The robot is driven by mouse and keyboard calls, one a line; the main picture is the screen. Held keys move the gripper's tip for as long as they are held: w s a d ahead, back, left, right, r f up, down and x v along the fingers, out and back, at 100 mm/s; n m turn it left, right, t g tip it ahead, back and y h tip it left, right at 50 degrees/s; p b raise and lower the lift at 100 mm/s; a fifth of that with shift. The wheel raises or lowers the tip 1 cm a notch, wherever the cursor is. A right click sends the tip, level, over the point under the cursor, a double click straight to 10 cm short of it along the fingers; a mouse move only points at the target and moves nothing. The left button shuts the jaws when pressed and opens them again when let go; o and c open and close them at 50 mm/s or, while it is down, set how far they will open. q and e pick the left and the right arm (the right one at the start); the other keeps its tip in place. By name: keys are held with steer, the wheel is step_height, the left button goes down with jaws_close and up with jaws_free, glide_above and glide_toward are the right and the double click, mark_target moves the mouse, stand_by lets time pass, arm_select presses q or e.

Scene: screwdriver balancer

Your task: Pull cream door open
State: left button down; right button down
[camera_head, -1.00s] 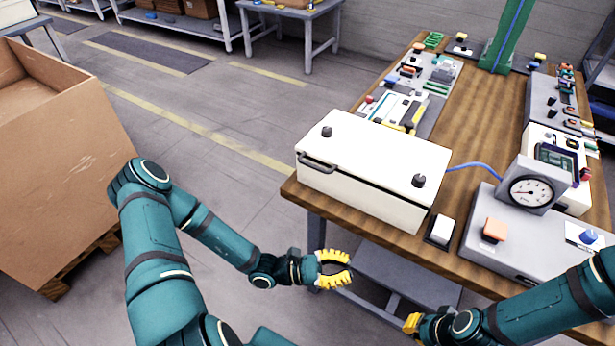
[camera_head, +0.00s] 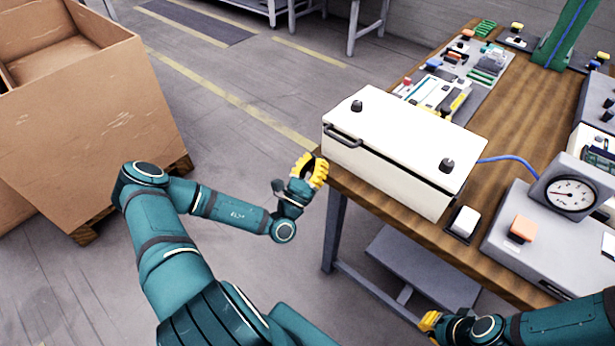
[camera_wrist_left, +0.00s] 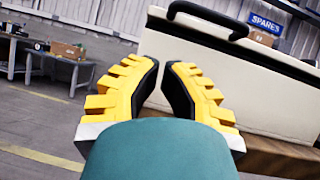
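The cream box (camera_head: 400,135) sits at the near left corner of the wooden workbench. In the left wrist view the cream panel (camera_wrist_left: 240,85) fills the right side, with the handle (camera_wrist_left: 208,17) at the top. My left gripper (camera_head: 312,168) is just left of and below the handle, apart from it. Its yellow fingers (camera_wrist_left: 163,65) have a narrow empty gap between the tips. My right gripper (camera_head: 430,320) is low at the bench's front, partly hidden.
The wooden bench (camera_head: 505,125) has its edge close to my left gripper. A gauge unit (camera_head: 570,195) and a white switch (camera_head: 464,222) stand right of the box. A large cardboard box (camera_head: 100,120) stands at left. The floor between is clear.

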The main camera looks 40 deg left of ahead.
arm_select(q)
steer(key=w+r, duration=0.1)
steer(key=r, duration=0.1)
steer(key=w+r, duration=0.1)
steer(key=r, duration=0.1)
steer(key=shift+w+a, duration=0.25)
steer(key=shift+w, duration=0.05)
steer(key=shift+w+r+b, duration=0.1)
steer(key=shift+r+b, duration=0.2)
steer(key=shift+r, duration=0.2)
